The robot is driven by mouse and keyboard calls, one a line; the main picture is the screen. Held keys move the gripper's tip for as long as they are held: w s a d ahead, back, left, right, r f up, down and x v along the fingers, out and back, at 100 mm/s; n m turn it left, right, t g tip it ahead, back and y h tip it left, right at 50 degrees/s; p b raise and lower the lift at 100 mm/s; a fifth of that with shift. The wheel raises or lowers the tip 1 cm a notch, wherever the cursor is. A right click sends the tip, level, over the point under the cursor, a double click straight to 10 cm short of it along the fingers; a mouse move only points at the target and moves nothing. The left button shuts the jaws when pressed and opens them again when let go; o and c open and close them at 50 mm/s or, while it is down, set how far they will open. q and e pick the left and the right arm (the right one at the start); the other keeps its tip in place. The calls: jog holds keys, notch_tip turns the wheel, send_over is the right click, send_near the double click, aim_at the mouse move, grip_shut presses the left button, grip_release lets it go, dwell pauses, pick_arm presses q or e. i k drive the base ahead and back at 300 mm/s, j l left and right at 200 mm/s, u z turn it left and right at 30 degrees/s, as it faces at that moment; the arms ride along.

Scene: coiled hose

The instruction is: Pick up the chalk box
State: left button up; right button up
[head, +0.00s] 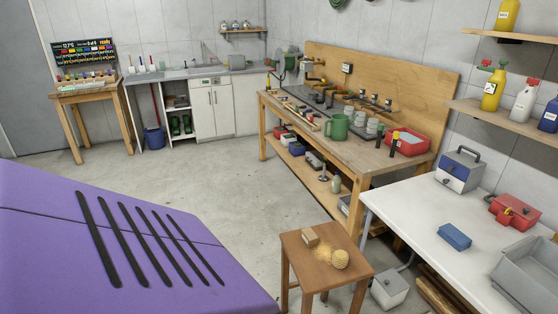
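No box in the head view is clearly marked as the chalk box, and I cannot tell which one it is. A small blue box (454,236) lies on the white table at the right. At the far left, a small wooden table (84,91) under a dark board (85,55) holds small items too tiny to make out. Neither of my grippers is in view.
A wooden workbench (375,158) with tools, a green jug (337,127) and a red bin (407,141) stands in the middle. The stool (305,268) stands in front. A purple surface (60,250) with several black strips fills the lower left. Open floor (190,170) lies between.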

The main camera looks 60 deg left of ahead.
aim_at(309, 238)
jog(key=u, duration=1.5)
jog(key=i+j+z, duration=0.15)
jog(key=i, duration=0.3)
jog(key=i+j+z, duration=0.15)
jog(key=i, duration=0.35)
jog(key=i+j+z, duration=0.15)
jog(key=i, duration=0.3)
